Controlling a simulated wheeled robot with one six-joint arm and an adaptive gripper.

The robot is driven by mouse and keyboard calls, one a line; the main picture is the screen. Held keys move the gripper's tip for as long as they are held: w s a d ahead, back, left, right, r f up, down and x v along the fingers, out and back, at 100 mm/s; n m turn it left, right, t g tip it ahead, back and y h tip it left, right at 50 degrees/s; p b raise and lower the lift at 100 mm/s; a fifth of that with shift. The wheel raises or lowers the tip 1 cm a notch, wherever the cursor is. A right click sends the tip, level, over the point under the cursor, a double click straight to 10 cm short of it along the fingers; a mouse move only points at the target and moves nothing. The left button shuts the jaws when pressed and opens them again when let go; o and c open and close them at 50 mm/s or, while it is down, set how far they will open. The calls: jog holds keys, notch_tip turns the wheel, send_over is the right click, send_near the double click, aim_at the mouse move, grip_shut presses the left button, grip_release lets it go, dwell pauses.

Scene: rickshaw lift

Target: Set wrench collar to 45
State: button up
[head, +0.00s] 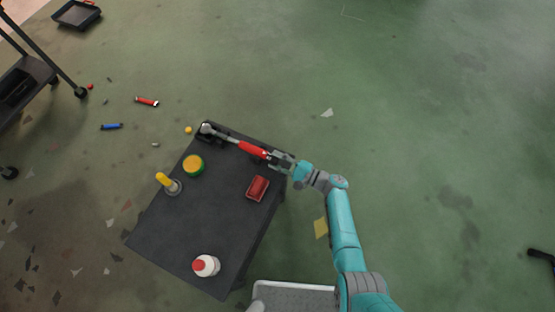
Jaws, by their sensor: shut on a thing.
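The wrench (229,139) lies along the far edge of the dark table (180,240), its silver ratchet head at the left and its red handle section pointing right. My gripper (274,159) is shut on the right end of the wrench, where the collar would sit. The fingers cover that end, and any scale or number on it is too small or hidden to read. My teal arm reaches in from the lower right.
On the table stand a green-and-yellow round tin (193,165), a yellow-handled tool on a round base (168,183), a red tray (257,188) and a white bottle with a red cap (206,266). A dark cart (27,80) stands at left. The floor at right is mostly clear.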

jog(key=shift+n, duration=2)
jog(key=shift+f, duration=0.1)
jog(key=o, duration=1.2)
jog(key=shift+c, duration=0.2)
